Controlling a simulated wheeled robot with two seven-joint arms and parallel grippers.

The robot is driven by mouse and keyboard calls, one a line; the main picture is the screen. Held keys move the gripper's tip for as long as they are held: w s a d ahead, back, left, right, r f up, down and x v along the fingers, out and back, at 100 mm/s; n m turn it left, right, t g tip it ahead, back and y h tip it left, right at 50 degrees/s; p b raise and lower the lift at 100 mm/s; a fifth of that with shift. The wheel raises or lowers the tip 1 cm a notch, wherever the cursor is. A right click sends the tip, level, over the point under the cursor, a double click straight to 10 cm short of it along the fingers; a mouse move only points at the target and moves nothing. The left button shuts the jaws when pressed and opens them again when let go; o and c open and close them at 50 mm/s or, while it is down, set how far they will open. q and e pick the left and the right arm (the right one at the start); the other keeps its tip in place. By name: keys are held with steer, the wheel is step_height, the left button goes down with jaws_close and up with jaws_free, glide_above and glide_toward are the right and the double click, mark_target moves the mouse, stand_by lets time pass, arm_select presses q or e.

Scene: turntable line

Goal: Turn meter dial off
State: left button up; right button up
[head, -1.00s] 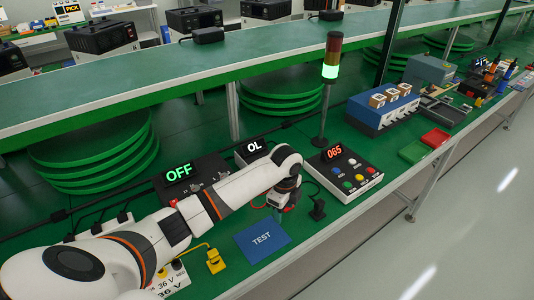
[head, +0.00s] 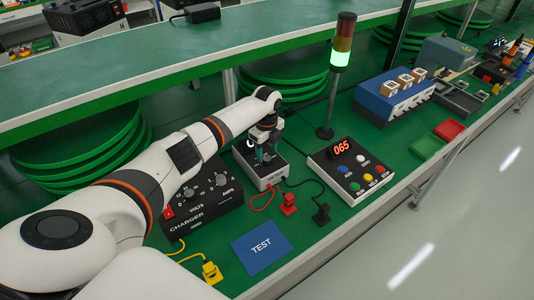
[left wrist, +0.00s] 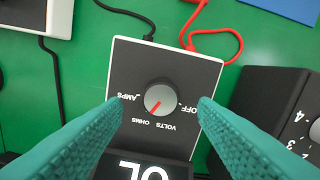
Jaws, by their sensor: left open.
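The meter (head: 268,182), a white-sided box with a black face, stands on the green bench below my left gripper (head: 265,158). In the left wrist view the meter (left wrist: 206,72) appears upside down, with an "OL" display at the bottom edge. Its round grey dial (left wrist: 165,98) has a red pointer aimed toward OHMS; the OFF label (left wrist: 190,110) is at the picture's right. The teal fingers of my left gripper (left wrist: 158,110) are open, one on each side of the dial, with clear gaps to it. My right gripper is not in view.
A charger (head: 205,208) stands beside the meter, also in the left wrist view (left wrist: 290,110). Red (head: 288,204) and black (head: 322,214) plugs lie in front with cables. A button box (head: 345,170), lamp post (head: 342,45) and blue TEST card (head: 261,247) are nearby.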

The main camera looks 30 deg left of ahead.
mark_target(267, 160)
arm_select(q)
step_height(267, 160, down, 2)
steer(key=shift+d, duration=0.1)
steer(key=shift+s+f, duration=0.1)
steer(key=shift+f, duration=0.3)
steer(key=shift+c, duration=1.7)
steer(key=c, duration=0.6)
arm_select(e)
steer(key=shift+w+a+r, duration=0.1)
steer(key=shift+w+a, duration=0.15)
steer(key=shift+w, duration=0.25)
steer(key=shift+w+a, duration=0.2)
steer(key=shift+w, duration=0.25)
